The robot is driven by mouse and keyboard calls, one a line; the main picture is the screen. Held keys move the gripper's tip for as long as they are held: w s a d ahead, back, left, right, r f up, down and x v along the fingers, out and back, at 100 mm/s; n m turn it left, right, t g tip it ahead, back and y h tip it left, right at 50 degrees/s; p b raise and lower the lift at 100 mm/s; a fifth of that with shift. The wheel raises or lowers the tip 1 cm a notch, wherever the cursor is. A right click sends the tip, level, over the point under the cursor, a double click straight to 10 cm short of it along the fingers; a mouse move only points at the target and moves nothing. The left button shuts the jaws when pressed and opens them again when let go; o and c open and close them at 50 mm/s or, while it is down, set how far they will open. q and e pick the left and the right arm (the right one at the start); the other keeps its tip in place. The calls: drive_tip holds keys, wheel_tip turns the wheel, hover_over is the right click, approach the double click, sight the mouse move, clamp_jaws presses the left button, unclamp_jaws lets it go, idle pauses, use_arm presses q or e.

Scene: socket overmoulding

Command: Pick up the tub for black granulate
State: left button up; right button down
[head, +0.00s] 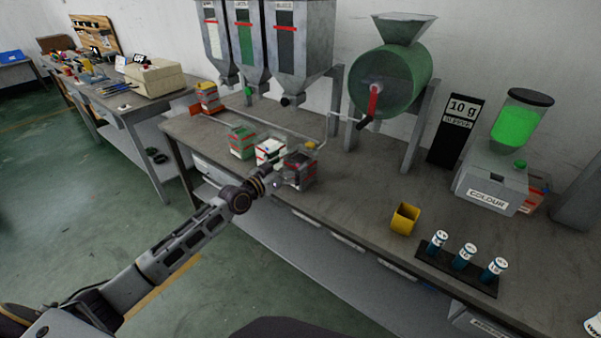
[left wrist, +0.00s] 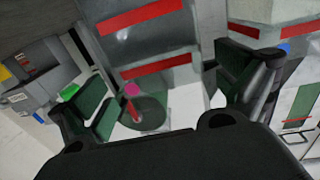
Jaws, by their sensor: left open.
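The tub for black granulate (head: 302,172) is a dark grey tub with red bands, standing on the workbench at the right end of a short row of tubs. My left gripper (head: 286,181) is at its near left side and partly covers it. In the left wrist view the grey tub with two red bands (left wrist: 152,45) stands in front of my left gripper (left wrist: 170,95), between its two open fingers. I cannot tell whether either finger touches it. My right gripper is not in view.
A white tub (head: 269,151) and a green tub (head: 241,141) stand close by to the left. Hoppers (head: 297,40) and a green drum mixer (head: 392,80) stand behind. A yellow cup (head: 404,219) and a rack of vials (head: 455,272) are at right. Bench between is clear.

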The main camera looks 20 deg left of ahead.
sight(308, 151)
use_arm(q)
drive_tip(key=shift+w, duration=0.15)
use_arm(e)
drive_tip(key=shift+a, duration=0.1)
use_arm(q)
drive_tip(key=shift+x, duration=2.5)
drive_tip(key=shift+f, duration=0.15)
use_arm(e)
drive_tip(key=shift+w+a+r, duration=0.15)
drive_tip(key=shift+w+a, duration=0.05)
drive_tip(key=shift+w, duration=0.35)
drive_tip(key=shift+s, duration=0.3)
use_arm(q)
drive_tip(key=shift+c, duration=1)
drive_tip(key=c, duration=1.4)
drive_tip(key=shift+c, duration=1.1)
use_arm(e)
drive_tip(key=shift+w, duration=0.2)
